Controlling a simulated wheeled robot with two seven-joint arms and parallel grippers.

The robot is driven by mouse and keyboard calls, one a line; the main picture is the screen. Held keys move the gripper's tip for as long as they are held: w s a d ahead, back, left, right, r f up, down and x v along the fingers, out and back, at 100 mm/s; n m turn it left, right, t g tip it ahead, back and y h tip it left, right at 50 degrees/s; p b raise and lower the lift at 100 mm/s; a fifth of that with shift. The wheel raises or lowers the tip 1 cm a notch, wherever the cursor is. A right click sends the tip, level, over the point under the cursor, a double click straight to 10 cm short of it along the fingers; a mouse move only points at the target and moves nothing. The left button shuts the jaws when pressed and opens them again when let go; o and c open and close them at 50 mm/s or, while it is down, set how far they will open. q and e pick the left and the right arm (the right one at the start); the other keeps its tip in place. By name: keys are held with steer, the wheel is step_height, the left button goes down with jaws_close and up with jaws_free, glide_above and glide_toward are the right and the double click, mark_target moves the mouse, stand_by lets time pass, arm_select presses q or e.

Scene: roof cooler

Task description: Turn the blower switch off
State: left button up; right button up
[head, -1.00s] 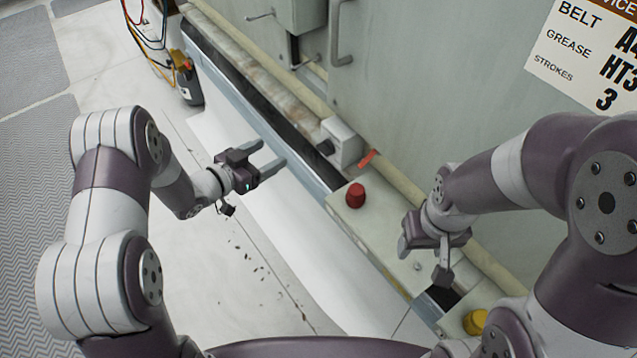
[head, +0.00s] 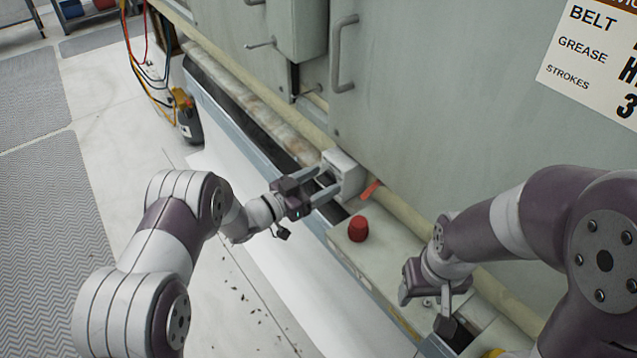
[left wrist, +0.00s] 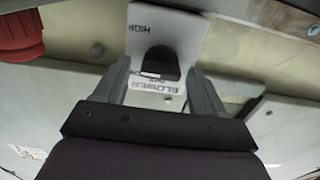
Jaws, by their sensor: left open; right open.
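The blower switch is a pale box (head: 346,172) low on the cabinet, partly hidden by my left gripper in the head view. In the left wrist view the box (left wrist: 150,25) bears the words HIGH and BLOWER, upside down. Its black knob (left wrist: 158,63) shows between my left fingers there. My left gripper (head: 328,182) is open in front of the box, one finger on each side of the knob; I cannot tell whether they touch it. My right gripper (head: 428,303) is open and empty above the ledge to the right.
A red knob (head: 358,229) stands on the ledge (head: 385,255) beside the switch box and also shows in the left wrist view (left wrist: 20,35). A small orange-red tab (head: 370,189) lies between them. A cabinet handle (head: 341,55) is above. Cables hang at the upper left.

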arm_select(q)
steer(key=c, duration=1.1)
steer(key=shift+o, duration=0.2)
